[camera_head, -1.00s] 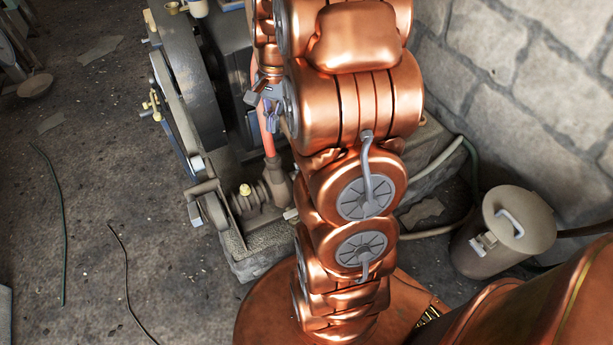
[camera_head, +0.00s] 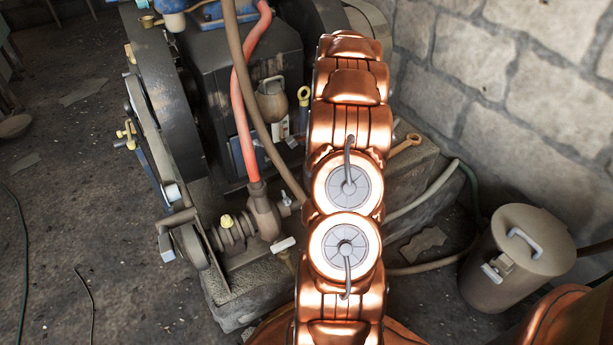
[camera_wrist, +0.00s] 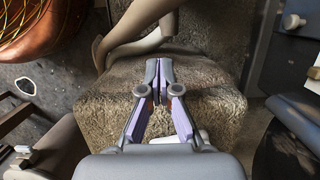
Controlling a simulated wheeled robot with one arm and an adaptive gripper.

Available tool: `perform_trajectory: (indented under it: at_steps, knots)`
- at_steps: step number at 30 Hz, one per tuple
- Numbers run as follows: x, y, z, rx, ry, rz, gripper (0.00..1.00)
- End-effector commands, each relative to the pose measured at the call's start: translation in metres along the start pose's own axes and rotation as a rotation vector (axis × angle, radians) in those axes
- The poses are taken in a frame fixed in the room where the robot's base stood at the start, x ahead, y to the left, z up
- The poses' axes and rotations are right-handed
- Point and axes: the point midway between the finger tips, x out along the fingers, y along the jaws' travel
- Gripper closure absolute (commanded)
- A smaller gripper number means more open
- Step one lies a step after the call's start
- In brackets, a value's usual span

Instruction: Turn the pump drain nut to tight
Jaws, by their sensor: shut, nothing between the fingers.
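My gripper (camera_wrist: 159,70) is shut and empty in the wrist view, its fingertips together in front of a rough stone block (camera_wrist: 205,75). In the head view my arm hides the gripper. The pump (camera_head: 240,232) sits at the low front of the engine, with a red hose rising from it. It carries a yellow nut (camera_head: 226,220) on top and a pale bar-shaped handle (camera_head: 283,244) at its right end. I cannot tell for sure which fitting is the drain nut. A pale piece (camera_wrist: 180,138) shows partly behind the gripper in the wrist view.
A belt wheel (camera_head: 165,95) stands left of the engine. A lidded metal can (camera_head: 515,262) stands right, by the stone wall. Hoses (camera_head: 430,198) run over the plinth and floor. A thick pipe (camera_wrist: 140,25) crosses above the fingertips. The floor at left is mostly open.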

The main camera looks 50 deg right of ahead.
Motion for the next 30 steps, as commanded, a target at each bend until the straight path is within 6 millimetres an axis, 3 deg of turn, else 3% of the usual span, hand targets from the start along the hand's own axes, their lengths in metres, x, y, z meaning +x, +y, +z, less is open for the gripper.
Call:
perform_trajectory:
  at_steps: [14, 21, 30]
  knots:
    - [0.087, 0.000, -0.001, -0.001, 0.001, 0.001, 1.00]
    - [0.090, 0.001, 0.030, -0.004, 0.001, 0.001, 1.00]
    - [0.091, 0.000, 0.039, -0.001, 0.001, 0.000, 1.00]
